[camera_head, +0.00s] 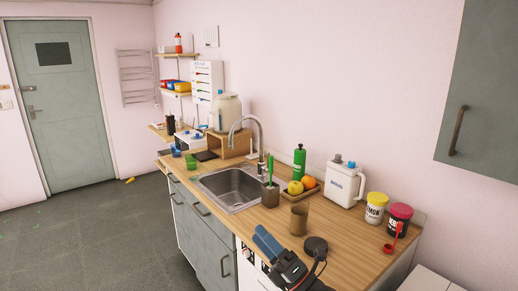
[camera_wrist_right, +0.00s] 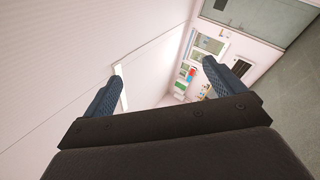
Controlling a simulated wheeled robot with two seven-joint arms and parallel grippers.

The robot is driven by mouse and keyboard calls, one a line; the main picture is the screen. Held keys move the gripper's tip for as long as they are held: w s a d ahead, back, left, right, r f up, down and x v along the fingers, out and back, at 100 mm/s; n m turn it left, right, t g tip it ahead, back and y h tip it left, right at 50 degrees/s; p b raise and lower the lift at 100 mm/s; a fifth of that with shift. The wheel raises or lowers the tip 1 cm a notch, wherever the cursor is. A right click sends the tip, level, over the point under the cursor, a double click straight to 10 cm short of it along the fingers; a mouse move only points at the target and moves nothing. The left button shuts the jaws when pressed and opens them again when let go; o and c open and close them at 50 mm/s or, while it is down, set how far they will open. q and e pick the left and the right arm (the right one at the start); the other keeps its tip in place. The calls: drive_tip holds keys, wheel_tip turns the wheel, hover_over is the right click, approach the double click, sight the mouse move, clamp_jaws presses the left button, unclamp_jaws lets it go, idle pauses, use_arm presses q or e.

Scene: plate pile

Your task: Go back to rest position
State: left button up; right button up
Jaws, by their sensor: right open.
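My right gripper (camera_head: 266,241) shows at the bottom of the head view, at the front edge of the wooden counter (camera_head: 340,238). Its blue fingers point up and to the left. In the right wrist view the two fingers (camera_wrist_right: 162,76) stand wide apart with nothing between them. The gripper is open and empty. My left gripper is in neither view. No plate pile can be made out.
A brown cup (camera_head: 299,219) and a dark round item (camera_head: 316,246) stand near my right gripper. The sink (camera_head: 232,188) lies to the left. A white canister (camera_head: 344,186), a yellow-lidded jar (camera_head: 375,208) and a red-lidded jar (camera_head: 398,219) stand at right. Open floor (camera_head: 90,240) lies left.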

drive_tip(key=s+d+f+m+t+h, duration=0.1)
drive_tip(key=d+f+m+h, duration=0.8)
drive_tip(key=m, duration=0.3)
drive_tip(key=s+d+f+m+h, duration=0.1)
drive_tip(key=d+f+m+h, duration=0.6)
drive_tip(key=f+m+h, duration=0.4)
drive_tip(key=s+d+f+m+g+y, duration=0.1)
drive_tip(key=s+d+f+m+g, duration=0.1)
drive_tip(key=s+f+m+g, duration=0.6)
drive_tip(key=s+d+f+m+g, duration=0.1)
drive_tip(key=s+d+f+g, duration=0.25)
drive_tip(key=s+f, duration=1)
drive_tip(key=s+a+f+g, duration=0.1)
drive_tip(key=s+a+f, duration=0.1)
drive_tip(key=f, duration=0.6)
drive_tip(key=s+a+f+g, duration=0.1)
drive_tip(key=s+a+f, duration=0.1)
drive_tip(key=f, duration=0.6)
drive_tip(key=s+a+f+g, duration=0.1)
drive_tip(key=a+f, duration=0.1)
drive_tip(key=f, duration=0.6)
drive_tip(key=shift+s+y, duration=0.3)
drive_tip(key=shift+s, duration=0.1)
drive_tip(key=shift+s+a, duration=0.1)
